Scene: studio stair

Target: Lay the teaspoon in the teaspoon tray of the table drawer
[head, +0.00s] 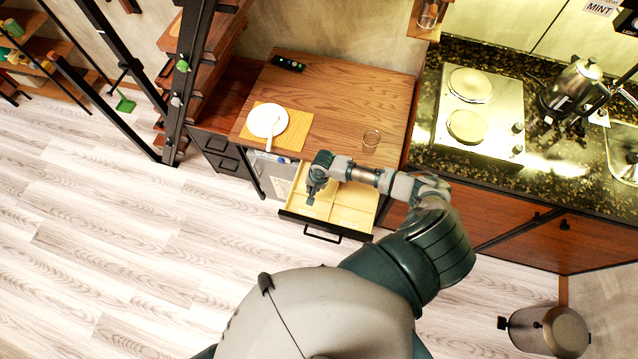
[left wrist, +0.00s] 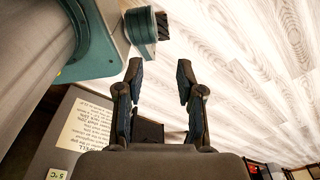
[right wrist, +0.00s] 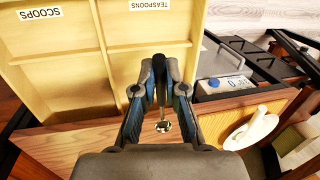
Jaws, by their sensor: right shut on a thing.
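The table drawer (head: 352,215) is pulled open, pale yellow inside and split by dividers. In the right wrist view, labels read SCOOPS on the left and TEASPOONS on the right, marking the teaspoon tray (right wrist: 195,28). My right gripper (head: 312,197) is over the drawer's left part; in its wrist view (right wrist: 160,72) it is shut on the teaspoon (right wrist: 162,126). The spoon's dark handle is between the fingertips and its shiny bowl shows below, toward the table. I cannot tell if it touches the drawer. My left gripper (left wrist: 160,78) is open and empty, away from the drawer.
The wooden table (head: 335,85) holds a white plate (head: 262,122) on a yellow mat, a clear glass (head: 372,138) and a black remote-like object (head: 288,63). A hob (head: 480,110) stands right; a bin (head: 550,330) is lower right. Floor at left is clear.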

